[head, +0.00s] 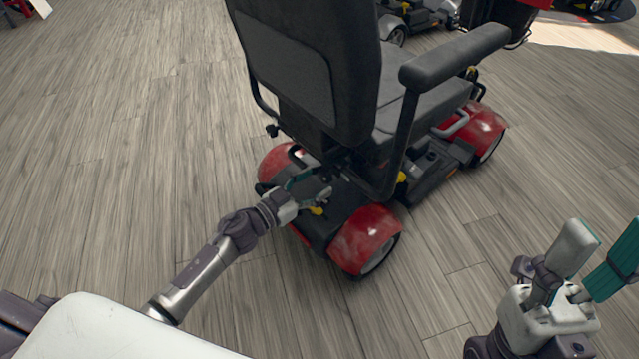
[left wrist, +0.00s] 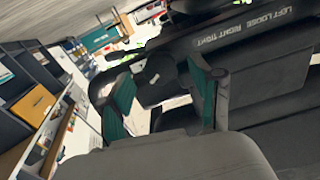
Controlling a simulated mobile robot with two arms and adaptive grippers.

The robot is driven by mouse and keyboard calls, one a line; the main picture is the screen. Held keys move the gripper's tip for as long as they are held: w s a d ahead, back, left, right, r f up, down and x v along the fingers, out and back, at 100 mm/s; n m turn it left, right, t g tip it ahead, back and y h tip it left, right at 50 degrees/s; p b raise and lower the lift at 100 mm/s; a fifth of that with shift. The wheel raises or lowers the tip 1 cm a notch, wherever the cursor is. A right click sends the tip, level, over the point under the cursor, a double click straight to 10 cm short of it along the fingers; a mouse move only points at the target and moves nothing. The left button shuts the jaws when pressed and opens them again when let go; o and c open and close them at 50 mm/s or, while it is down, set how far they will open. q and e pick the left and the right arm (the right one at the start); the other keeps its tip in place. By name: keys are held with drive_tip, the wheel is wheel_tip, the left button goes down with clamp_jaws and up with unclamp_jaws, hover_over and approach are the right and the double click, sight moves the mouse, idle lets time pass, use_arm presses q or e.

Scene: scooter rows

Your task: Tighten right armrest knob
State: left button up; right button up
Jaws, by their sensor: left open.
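The mobility scooter (head: 365,225) stands with its rear toward me, with a dark seat and red fenders. Its right armrest (head: 455,55) sticks out beside the seat back. My left gripper (head: 312,187) is open at the scooter's rear, below the seat back. In the left wrist view, a dark block with a small white mark (left wrist: 160,82) shows beyond and between the teal-padded fingers (left wrist: 160,88); I cannot tell whether it is the knob. A dark bar (left wrist: 245,40) there reads "LEFT LOOSE RIGHT TIGHT". My right gripper (head: 605,240) is open and empty, away from the scooter.
Other scooters (head: 415,15) stand at the top of the head view. The wooden floor (head: 120,130) is clear on the left. A red object (head: 20,8) is at the top left corner. Shelving with goods (left wrist: 35,85) shows in the left wrist view.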

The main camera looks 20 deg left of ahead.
use_arm(q)
drive_tip(key=shift+x, duration=1)
drive_tip(key=c, duration=1.1)
drive_tip(key=shift+c, duration=0.2)
